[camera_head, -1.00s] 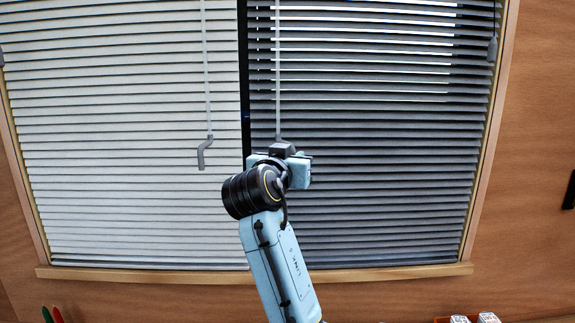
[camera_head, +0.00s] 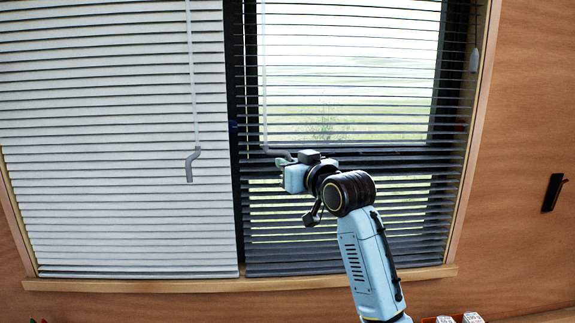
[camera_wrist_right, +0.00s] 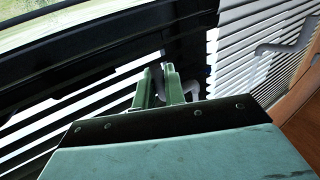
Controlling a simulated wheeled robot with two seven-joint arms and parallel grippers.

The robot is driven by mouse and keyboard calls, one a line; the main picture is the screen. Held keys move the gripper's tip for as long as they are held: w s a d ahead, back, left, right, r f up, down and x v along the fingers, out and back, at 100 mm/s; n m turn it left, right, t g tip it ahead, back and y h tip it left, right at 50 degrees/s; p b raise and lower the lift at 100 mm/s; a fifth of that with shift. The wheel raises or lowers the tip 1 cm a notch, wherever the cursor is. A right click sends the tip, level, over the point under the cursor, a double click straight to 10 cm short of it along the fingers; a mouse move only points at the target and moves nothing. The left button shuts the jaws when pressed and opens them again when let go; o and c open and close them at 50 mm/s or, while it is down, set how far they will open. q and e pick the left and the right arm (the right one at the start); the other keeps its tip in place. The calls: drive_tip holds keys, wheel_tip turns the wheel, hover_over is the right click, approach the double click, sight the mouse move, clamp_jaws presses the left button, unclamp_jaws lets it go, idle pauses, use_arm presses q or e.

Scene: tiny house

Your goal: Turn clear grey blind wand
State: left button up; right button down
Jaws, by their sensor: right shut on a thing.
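The clear grey blind wand (camera_head: 264,80) hangs in front of the right-hand blind (camera_head: 340,210) in the head view. Its cranked lower end runs to the right, into my right gripper (camera_head: 287,163). In the right wrist view my right gripper (camera_wrist_right: 167,86) has its two fingers close together on the wand's pale grey handle (camera_wrist_right: 190,88). The fingers hide part of the handle. The right-hand blind's slats are tilted open, and a bright green field shows through them. My left gripper is not in view.
A second wand (camera_head: 193,160) with a grey crank hangs free over the closed white left-hand blind (camera_head: 100,200). A wooden sill (camera_head: 130,285) runs below the window. A black fitting (camera_head: 553,192) is on the wooden wall at right.

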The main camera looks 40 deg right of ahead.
drive_tip(key=shift+w+d+n+y, duration=0.2)
drive_tip(key=shift+n+y, duration=0.3)
drive_tip(key=shift+y, duration=0.6)
drive_tip(key=c, duration=1.6)
unclamp_jaws()
drive_tip(key=shift+o, duration=0.2)
drive_tip(key=shift+s, duration=0.45)
drive_tip(key=s+b, duration=0.4)
drive_tip(key=s, duration=0.8)
drive_tip(key=shift+s+d, duration=0.2)
drive_tip(key=shift+d, duration=0.15)
